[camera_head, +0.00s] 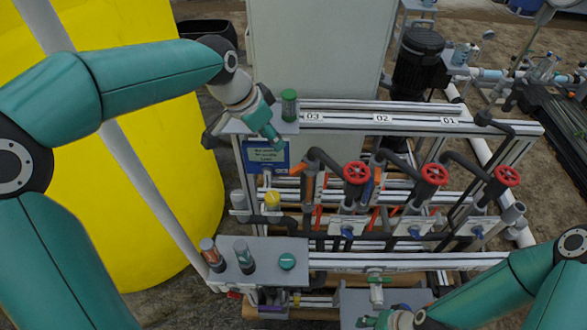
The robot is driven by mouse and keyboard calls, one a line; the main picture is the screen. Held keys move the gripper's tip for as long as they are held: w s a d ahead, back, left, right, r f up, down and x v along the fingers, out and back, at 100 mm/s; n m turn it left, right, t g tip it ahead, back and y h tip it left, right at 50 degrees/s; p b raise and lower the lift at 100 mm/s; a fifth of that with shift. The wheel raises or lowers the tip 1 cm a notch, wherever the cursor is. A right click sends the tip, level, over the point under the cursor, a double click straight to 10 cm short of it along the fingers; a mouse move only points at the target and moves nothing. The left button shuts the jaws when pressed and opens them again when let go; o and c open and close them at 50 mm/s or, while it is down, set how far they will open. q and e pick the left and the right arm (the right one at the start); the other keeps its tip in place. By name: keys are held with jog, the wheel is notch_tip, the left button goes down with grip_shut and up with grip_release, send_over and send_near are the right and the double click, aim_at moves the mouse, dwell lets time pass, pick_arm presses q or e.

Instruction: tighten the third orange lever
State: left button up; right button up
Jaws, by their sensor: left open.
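A skid of pipes carries the labels 03 (313,116), 02 (383,117) and 01 (448,120) from left to right. An orange lever (298,169) shows below label 03, beside the left red handwheel (356,172). More orange-red pieces (388,190) show lower among the pipes, partly hidden. My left gripper (274,137) is open above and left of the lever, apart from it in the picture, near a blue sign (266,156). My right gripper (378,319) is at the bottom edge, partly cut off; its jaws cannot be read.
A green-capped bottle (289,105) stands beside my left gripper. A grey shelf (268,250) holds two small containers and a green lid (287,261). A yellow tank (170,170) stands at left, a white cabinet (320,50) behind. Two more red handwheels (434,174) stand to the right.

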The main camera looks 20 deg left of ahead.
aim_at(295, 169)
pick_arm(q)
jog(key=p+x, duration=0.1)
jog(key=x, duration=1.5)
jog(key=shift+f, duration=0.2)
grip_shut()
